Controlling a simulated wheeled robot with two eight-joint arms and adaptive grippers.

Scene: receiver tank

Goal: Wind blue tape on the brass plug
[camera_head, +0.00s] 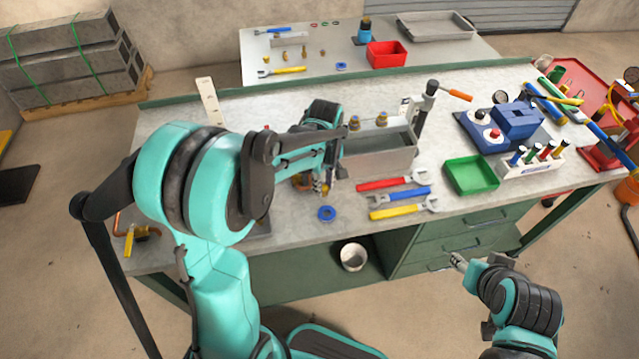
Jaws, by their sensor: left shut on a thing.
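A blue tape roll (326,213) lies flat on the front bench, just below my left gripper (322,188). My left gripper points down over the bench, left of a grey metal box (385,160). It is shut on a small brass-coloured piece, which looks like the brass plug; fingers and arm hide most of it. Two brass fittings (382,118) stand on the box's far side. My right gripper (458,261) is low at the right, in front of the bench drawers and away from the bench top. Its fingers are too small to tell open from shut.
Red, blue and yellow wrenches (392,184) lie right of the tape. A green tray (471,174), a blue vise-like device (505,122) and a marker rack (532,160) fill the right side. A back table (300,75) holds more parts.

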